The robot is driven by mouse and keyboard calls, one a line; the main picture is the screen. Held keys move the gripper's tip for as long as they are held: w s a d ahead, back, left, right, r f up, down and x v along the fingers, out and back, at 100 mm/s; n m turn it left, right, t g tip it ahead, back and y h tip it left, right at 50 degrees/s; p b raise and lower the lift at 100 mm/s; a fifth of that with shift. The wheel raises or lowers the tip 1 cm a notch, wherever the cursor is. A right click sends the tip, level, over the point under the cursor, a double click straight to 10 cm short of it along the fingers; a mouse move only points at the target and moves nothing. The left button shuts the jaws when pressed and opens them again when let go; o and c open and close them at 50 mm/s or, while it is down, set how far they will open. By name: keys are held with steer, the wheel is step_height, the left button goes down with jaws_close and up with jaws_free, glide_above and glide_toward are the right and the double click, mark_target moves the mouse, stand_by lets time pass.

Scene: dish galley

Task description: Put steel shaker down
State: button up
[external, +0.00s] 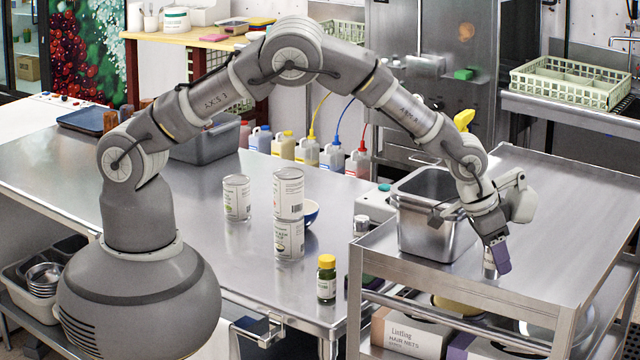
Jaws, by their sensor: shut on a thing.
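My gripper (495,256) is low over the top shelf of the steel cart (555,225) at the right. It points down, with a purple finger pad showing on its right side. It is shut on the steel shaker (489,268), a small shiny cylinder that shows only partly below and left of the pad. The shaker looks upright, at or just above the cart top; I cannot tell whether it touches. The fingers hide much of it.
A deep steel pan (430,235) stands on the cart just left of my gripper. The cart top to the right and behind is clear. Cans (289,238) and a yellow-capped bottle (326,280) stand on the steel table (195,185). The cart has a raised front rail (455,315).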

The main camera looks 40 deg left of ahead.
steer(key=shift+f, duration=0.4)
steer(key=shift+f, duration=0.25)
steer(key=o, duration=1.1)
steer(key=shift+r, duration=0.1)
steer(key=shift+r, duration=0.1)
